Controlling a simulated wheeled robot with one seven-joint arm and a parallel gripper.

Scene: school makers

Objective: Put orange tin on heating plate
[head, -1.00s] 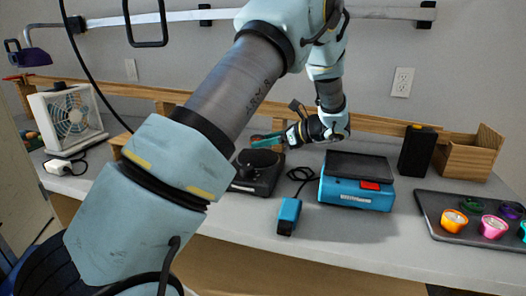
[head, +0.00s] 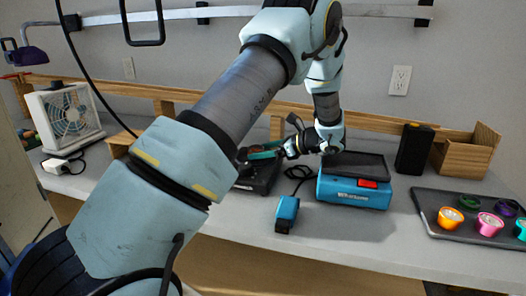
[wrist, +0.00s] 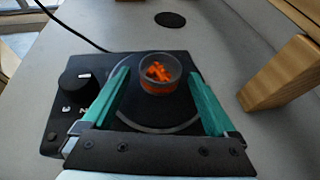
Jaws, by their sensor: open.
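A small round tin with an orange side, a grey rim and orange bits inside (wrist: 160,72) stands on the black heating plate (wrist: 125,118) in the wrist view, toward the far side of its ring. My gripper (wrist: 158,74) is open, with a green finger on each side of the tin and a gap to both. In the head view my gripper (head: 262,152) is low over the heating plate (head: 258,180), and my arm covers part of the plate. The tin is hard to make out there.
A blue scale-like device (head: 354,192) and a small blue box (head: 287,214) stand right of the plate. A dark tray (head: 440,230) with several coloured cups lies at the far right. A wooden block (wrist: 285,75) is close right of my gripper. A fan (head: 68,112) stands left.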

